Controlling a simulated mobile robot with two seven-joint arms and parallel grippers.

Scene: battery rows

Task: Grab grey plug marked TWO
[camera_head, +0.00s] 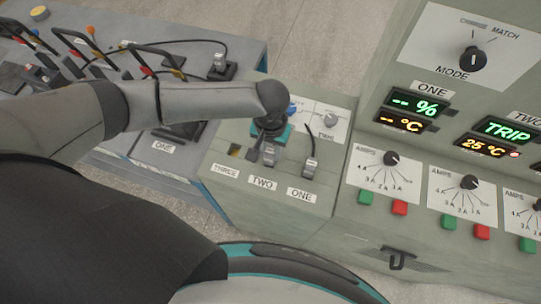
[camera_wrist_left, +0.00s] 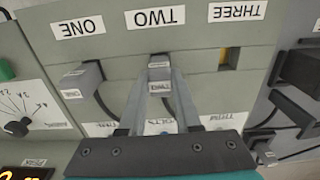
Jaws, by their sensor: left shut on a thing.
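The grey plug marked TWO (camera_head: 270,157) sits at the panel edge above the TWO label (camera_head: 263,183). In the left wrist view the plug (camera_wrist_left: 159,72) stands between my fingers, with a small tag on its face. My left gripper (camera_wrist_left: 160,84) is shut on it, one finger on each side. In the head view my left gripper (camera_head: 268,145) reaches down over the plug, and my wrist hides part of the panel behind it. Whether the plug is still seated in its socket I cannot tell. My right gripper is not in view.
Another grey plug (camera_head: 310,166) with a black cable stands close by above the ONE label (camera_head: 300,194). The place above the THREE label (camera_head: 225,171) shows a yellow patch and no plug. A cabinet with displays, dials and buttons (camera_head: 400,208) rises at the right.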

